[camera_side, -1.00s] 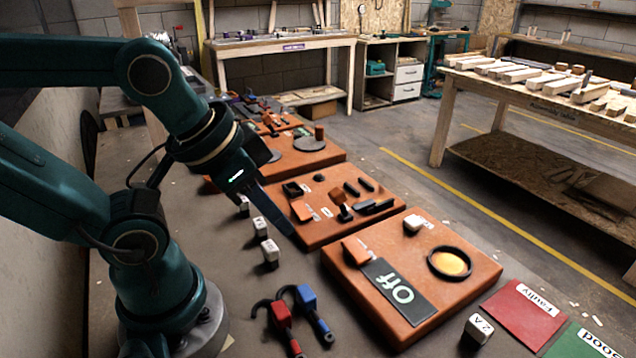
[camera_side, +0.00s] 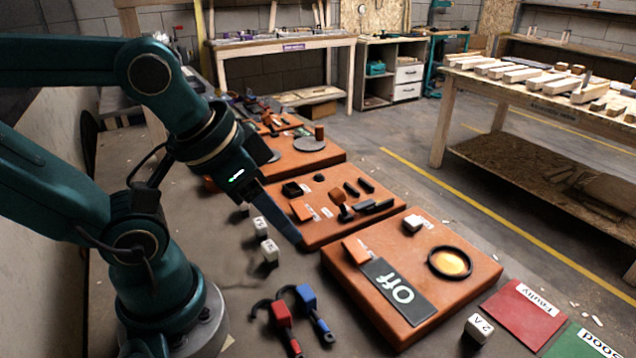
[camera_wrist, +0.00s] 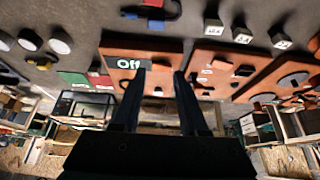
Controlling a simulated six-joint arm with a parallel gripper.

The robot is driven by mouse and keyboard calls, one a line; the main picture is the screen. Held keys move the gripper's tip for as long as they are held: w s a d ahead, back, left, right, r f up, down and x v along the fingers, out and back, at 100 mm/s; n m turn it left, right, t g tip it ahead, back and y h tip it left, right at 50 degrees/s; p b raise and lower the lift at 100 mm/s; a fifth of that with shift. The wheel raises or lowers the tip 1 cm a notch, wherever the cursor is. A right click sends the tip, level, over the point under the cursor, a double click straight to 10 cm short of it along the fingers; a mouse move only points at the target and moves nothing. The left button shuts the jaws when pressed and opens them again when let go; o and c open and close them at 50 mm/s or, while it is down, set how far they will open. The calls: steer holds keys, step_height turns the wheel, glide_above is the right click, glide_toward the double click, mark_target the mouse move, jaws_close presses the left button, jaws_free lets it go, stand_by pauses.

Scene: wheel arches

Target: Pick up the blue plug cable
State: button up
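The blue plug cable (camera_side: 306,296) lies on the bench beside the red plug cable (camera_side: 282,315), to its right in the side view. The blue plug also shows near the top of the wrist view (camera_wrist: 157,25), with the red one above it at the edge. My gripper (camera_side: 297,238) hangs in the air above the bench near the orange boards, apart from both plugs. In the wrist view its two dark fingers (camera_wrist: 159,72) are spread with a gap between them, and nothing is held.
The orange board with the "Off" plate (camera_side: 458,300) lies right of the plugs. Another orange board (camera_side: 322,232) with small parts lies behind it. White cubes (camera_side: 269,250) stand near my arm. A red "Faulty" mat (camera_side: 523,314) and green "Good" mat (camera_side: 584,343) lie at right.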

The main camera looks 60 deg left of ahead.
stand_by(0.3)
steer(key=n+g+y, duration=0.3)
steer(key=n, duration=1.2)
glide_above(307, 296)
step_height(307, 296, down, 5)
steer(key=shift+m+g+y, duration=0.4)
steer(key=shift+m+y, duration=0.2)
steer(key=shift+m, duration=0.1)
steer(key=f, duration=0.1)
steer(key=d+f, duration=0.2)
steer(key=f, duration=0.1)
steer(key=shift+s, duration=0.35)
steer(key=shift+s+d+f, duration=0.1)
steer(key=shift+f, duration=0.05)
steer(key=shift+x, duration=2.45)
